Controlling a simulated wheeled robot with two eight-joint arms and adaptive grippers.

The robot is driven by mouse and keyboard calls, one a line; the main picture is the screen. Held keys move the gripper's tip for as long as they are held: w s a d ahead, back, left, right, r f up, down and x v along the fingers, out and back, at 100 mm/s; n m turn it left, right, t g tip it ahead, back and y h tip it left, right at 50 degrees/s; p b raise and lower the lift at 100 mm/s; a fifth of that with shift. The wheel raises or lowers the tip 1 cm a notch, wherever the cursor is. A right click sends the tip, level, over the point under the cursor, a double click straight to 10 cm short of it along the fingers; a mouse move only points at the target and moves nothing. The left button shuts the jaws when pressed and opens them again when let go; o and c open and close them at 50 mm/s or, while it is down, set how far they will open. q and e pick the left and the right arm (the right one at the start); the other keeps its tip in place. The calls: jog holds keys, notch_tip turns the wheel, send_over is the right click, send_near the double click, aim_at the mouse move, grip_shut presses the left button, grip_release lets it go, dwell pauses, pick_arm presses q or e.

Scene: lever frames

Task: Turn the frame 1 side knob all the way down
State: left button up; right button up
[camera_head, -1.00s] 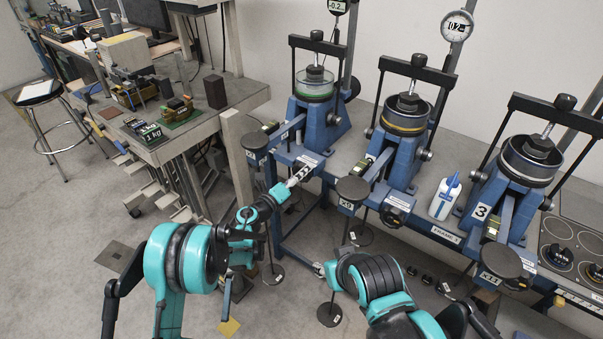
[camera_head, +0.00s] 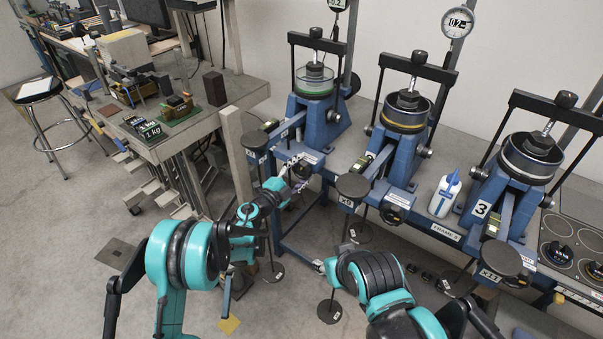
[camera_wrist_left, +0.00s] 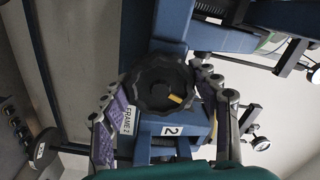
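The leftmost lever frame (camera_head: 322,120) is blue with a green-ringed pot on top. My left gripper (camera_head: 292,178) is at its front, covering much of the knob there in the head view. In the left wrist view, a black lobed knob (camera_wrist_left: 160,84) with a yellow mark lies between the two fingers of my left gripper (camera_wrist_left: 158,92). The fingers are apart, one on each side; I cannot tell whether they touch it. Beside it are a "2" plate (camera_wrist_left: 173,130) and a label that seems to read FRAME 2 (camera_wrist_left: 127,120). My right arm is low at centre; its fingers are not clear.
The middle frame (camera_head: 398,150) and the right frame (camera_head: 505,180), near a "3" plate, stand along the bench. A white-and-blue bottle (camera_head: 444,195) stands between them. Round black weight hangers (camera_head: 353,187) project in front. A workbench (camera_head: 185,130) is at left.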

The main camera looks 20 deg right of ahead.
pick_arm(q)
jog(key=shift+o, duration=1.3)
jog(key=shift+d+r, duration=0.1)
jog(key=shift+d, duration=0.05)
jog(key=shift+v, duration=3.15)
